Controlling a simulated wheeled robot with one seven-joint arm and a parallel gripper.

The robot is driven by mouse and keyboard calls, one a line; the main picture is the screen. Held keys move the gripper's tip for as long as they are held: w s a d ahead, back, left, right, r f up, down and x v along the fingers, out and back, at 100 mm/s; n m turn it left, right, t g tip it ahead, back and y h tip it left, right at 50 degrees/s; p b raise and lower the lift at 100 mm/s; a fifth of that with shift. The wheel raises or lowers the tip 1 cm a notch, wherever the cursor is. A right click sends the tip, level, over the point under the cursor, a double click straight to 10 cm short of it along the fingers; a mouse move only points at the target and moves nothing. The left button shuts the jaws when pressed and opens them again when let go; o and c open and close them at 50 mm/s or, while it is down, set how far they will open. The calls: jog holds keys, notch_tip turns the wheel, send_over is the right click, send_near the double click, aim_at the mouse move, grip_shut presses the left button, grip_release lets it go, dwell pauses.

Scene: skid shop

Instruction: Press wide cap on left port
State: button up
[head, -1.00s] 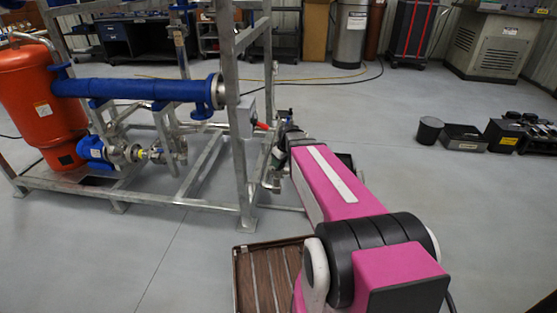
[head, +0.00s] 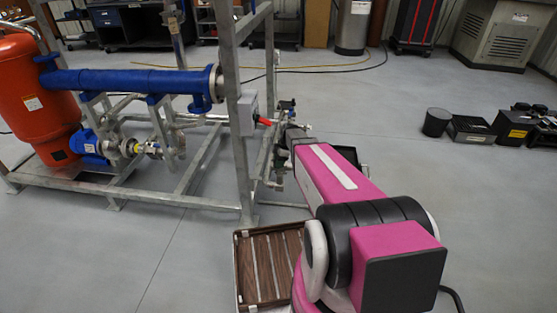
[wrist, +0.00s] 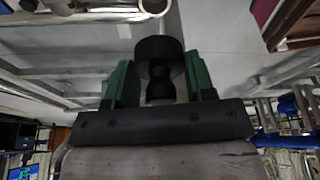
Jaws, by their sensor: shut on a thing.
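In the wrist view my gripper (wrist: 158,80) has two green fingers, shut on a dark cap (wrist: 158,50). The cap has a wide round head and a narrower body between the fingers. It stands out past the fingertips. A pale metal pipe end (wrist: 155,6) lies just beyond the cap at the top of the wrist view, apart from it in the picture. I cannot tell which opening is the left port.
The skid's galvanised frame (head: 244,160) stands beside my arm, carrying a blue pipe (head: 130,83) and a red tank (head: 38,100). A grey box (head: 247,110) with a red handle is close to the arm. A brown slatted tray (head: 238,270) sits low in front.

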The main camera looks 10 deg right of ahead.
aim_at(278, 174)
jog(key=shift+f, duration=2.8)
jog(key=shift+d, duration=0.35)
jog(key=shift+f, duration=0.15)
dwell(0.5)
jog(key=o, duration=1.4)
